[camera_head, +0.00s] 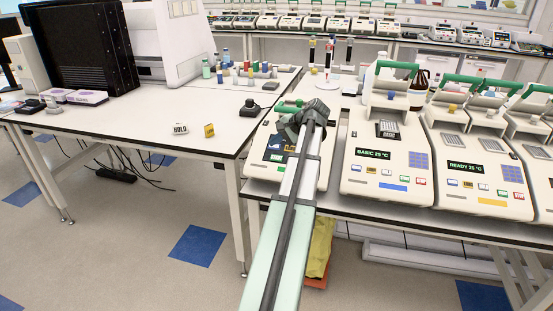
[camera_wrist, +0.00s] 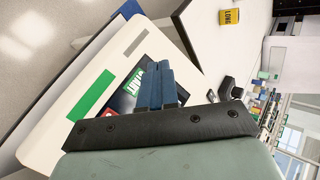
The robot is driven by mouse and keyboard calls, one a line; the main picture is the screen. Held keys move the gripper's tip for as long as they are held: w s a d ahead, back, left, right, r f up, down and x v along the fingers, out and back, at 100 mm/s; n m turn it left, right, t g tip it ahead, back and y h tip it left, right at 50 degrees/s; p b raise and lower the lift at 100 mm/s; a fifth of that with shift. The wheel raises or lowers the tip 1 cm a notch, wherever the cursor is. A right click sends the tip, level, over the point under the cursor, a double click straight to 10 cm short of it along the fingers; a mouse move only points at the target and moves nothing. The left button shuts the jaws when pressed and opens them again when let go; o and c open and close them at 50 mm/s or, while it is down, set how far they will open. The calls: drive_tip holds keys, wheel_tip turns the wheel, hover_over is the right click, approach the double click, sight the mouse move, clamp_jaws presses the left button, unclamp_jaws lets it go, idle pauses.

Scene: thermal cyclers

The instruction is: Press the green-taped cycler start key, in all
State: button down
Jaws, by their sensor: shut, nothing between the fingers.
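The green-taped cycler (camera_head: 263,172) stands at the left end of the row of cyclers, partly hidden behind my arm in the head view. Which key is the start key is not clear, and contact cannot be told.
A blue-taped cycler (camera_head: 360,178) reading BASIC 25 °C and a yellow-taped cycler (camera_head: 453,198) reading READY 35 °C stand to the right. A white table (camera_head: 130,125) on the left holds a HOLD block (camera_head: 180,128), a yellow block (camera_head: 209,130) and several small bottles.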

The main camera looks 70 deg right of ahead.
sight(271, 158)
drive_tip(key=shift+d+f, duration=0.5)
drive_tip(key=shift+f, duration=0.6)
drive_tip(key=shift+d+f, duration=0.5)
drive_tip(key=shift+f, duration=0.55)
drive_tip(key=shift+d+f, duration=0.5)
drive_tip(key=shift+f, duration=0.6)
drive_tip(key=shift+f, duration=0.1)
drive_tip(key=shift+d+f, duration=0.15)
drive_tip(key=shift+f, duration=0.15)
drive_tip(key=shift+d+f, duration=0.15)
drive_tip(key=shift+f, duration=0.15)
drive_tip(key=shift+r, duration=0.1)
idle(0.6)
drive_tip(key=shift+a+r, duration=0.3)
drive_tip(key=shift+r, duration=0.3)
drive_tip(key=shift+r, duration=0.1)
drive_tip(key=shift+a+r, duration=0.35)
drive_tip(key=shift+r, duration=0.4)
drive_tip(key=shift+a+r, duration=0.35)
drive_tip(key=shift+r, duration=0.35)
drive_tip(key=shift+a+r, duration=0.35)
drive_tip(key=shift+r, duration=0.4)
